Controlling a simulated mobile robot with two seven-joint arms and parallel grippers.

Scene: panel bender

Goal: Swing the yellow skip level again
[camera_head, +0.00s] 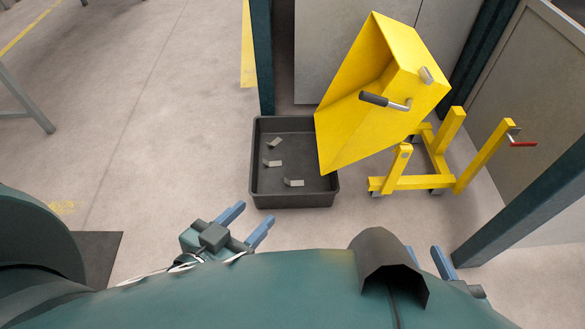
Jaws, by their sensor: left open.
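The yellow skip (375,110) is tipped steeply to the left on its yellow wheeled frame (430,172). Its open mouth faces left and its lower lip hangs over the right edge of a dark tray (322,200). A black-gripped handle (376,99) sticks out from the skip's near side. A lever with a red grip (523,144) sits on the frame's right post. My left gripper (257,211) is open and empty, in front of the tray and apart from the skip. My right gripper (422,249) shows two separated blue fingers, partly hidden by my own body, in front of the frame.
Several small metal pieces (272,163) lie in the tray. A dark green post (263,60) stands behind the tray, and another green post (530,205) stands right of the frame. Grey panels (325,50) close off the back.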

